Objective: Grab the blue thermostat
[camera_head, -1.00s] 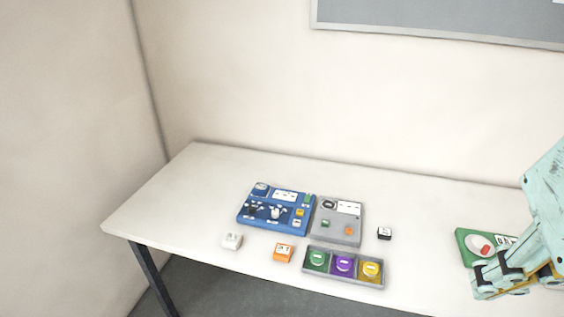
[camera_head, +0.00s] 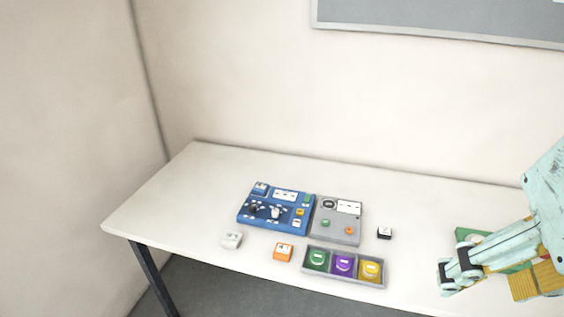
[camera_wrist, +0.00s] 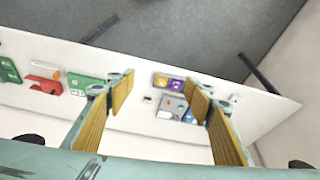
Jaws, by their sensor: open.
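A small blue block with a pale label (camera_head: 261,188), which seems to be the blue thermostat, sits at the back left corner of the blue panel (camera_head: 241,217) in the head view. In the wrist view only a bit of blue (camera_wrist: 189,117) shows beside the right finger; I cannot tell the block there. My gripper (camera_head: 452,268) is open and empty at the right side of the table, well to the right of the blue panel and apart from it. Its two spread fingers also frame the wrist view (camera_wrist: 158,98).
A grey panel (camera_head: 325,232) adjoins the blue one. In front are a tray (camera_head: 304,280) with green, purple and yellow pieces, an orange block (camera_head: 284,252) and a white block (camera_head: 232,240). A black-and-white block (camera_head: 384,233) stands right. A green panel (camera_head: 468,235) is partly behind my arm.

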